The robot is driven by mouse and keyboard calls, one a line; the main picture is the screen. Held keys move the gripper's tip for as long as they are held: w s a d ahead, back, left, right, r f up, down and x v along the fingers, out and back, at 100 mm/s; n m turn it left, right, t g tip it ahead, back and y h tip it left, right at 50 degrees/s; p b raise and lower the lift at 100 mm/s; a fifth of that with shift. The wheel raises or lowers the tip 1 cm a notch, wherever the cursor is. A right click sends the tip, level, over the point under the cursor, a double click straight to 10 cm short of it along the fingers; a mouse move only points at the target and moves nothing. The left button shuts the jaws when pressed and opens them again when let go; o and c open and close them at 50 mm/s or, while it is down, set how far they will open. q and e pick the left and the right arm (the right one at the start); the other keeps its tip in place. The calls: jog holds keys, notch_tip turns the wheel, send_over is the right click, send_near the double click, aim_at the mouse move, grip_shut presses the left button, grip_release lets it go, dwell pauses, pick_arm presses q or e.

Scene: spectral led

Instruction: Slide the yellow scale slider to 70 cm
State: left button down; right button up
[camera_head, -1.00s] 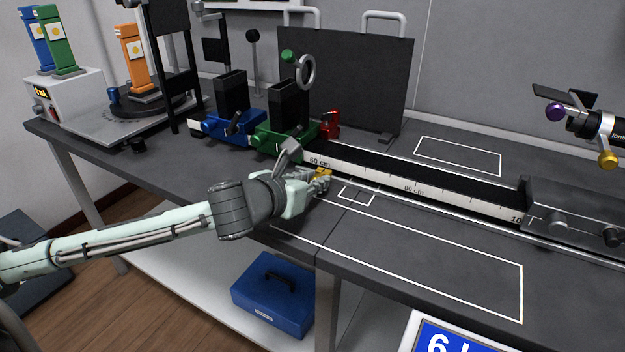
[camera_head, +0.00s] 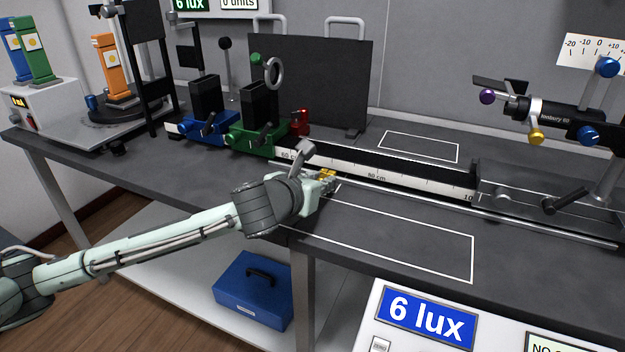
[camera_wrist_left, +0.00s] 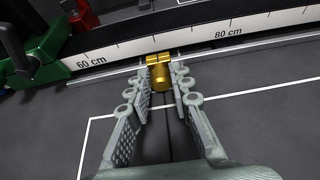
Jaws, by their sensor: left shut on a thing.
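The yellow slider (camera_head: 327,173) sits on the rail along the front of the white scale (camera_head: 350,169). In the left wrist view the slider (camera_wrist_left: 160,72) stands about midway between the "60 cm" and "80 cm" marks of the scale (camera_wrist_left: 185,42). My left gripper (camera_head: 325,180) reaches it from the front; its fingers (camera_wrist_left: 162,85) are shut on the slider's round knob, one finger on each side. The exact tick beneath the slider is hard to read. My right gripper is not in view.
A green carriage (camera_head: 252,137) and a blue carriage (camera_head: 208,128) stand on the bench track left of the slider. A dark block (camera_head: 510,185) is at the track's right end. The rail between slider and block looks clear. A "6 lux" display (camera_head: 425,315) is in front.

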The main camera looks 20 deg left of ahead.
pick_arm(q)
jog(key=c, duration=1.3)
grip_release()
jog(key=shift+c, duration=0.2)
jog(key=shift+v, duration=3.75)
